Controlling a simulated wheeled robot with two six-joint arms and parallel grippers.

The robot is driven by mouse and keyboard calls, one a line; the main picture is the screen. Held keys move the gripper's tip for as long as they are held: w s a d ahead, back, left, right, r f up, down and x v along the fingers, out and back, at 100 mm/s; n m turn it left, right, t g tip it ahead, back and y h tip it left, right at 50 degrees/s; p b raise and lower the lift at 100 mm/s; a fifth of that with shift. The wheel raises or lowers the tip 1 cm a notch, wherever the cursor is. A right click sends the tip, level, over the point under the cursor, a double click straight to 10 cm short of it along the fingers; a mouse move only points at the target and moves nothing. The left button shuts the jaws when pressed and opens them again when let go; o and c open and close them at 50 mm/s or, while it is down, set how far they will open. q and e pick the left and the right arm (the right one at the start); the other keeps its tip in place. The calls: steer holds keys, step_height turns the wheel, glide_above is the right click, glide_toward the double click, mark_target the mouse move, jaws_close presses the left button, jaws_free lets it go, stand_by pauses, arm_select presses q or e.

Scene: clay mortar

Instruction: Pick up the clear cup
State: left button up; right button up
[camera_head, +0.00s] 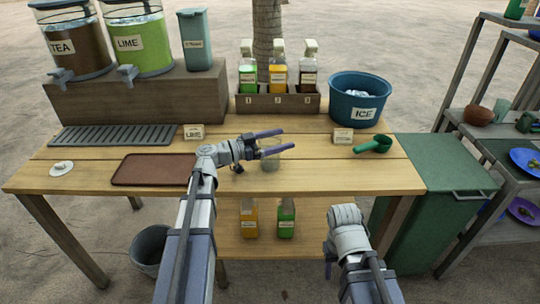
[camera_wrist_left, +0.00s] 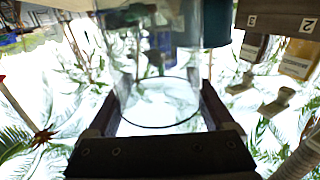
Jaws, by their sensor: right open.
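The clear cup (camera_head: 271,161) is upright at the middle of the wooden table, in front of the bottle rack. My left gripper (camera_head: 274,141) reaches in from the left with one finger on each side of it. In the left wrist view, which is upside down, the cup (camera_wrist_left: 160,100) lies between the two fingers (camera_wrist_left: 162,100) with its round rim near the palm. The fingers are close to its wall; I cannot tell whether they press on it. My right gripper (camera_head: 329,262) is low in front of the table, mostly hidden by its own wrist.
The bottle rack (camera_head: 279,103) and a blue ice bucket (camera_head: 357,101) stand behind. A green scoop (camera_head: 374,144) lies to the right. A brown tray (camera_head: 153,169) lies to the left. Drink dispensers (camera_head: 138,42) stand on the raised shelf. Table around the cup's front is clear.

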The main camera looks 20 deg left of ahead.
arm_select(q)
steer(key=c, duration=1.3)
steer(key=shift+r, duration=0.1)
step_height(320, 180, up, 26)
steer(key=p, duration=2.6)
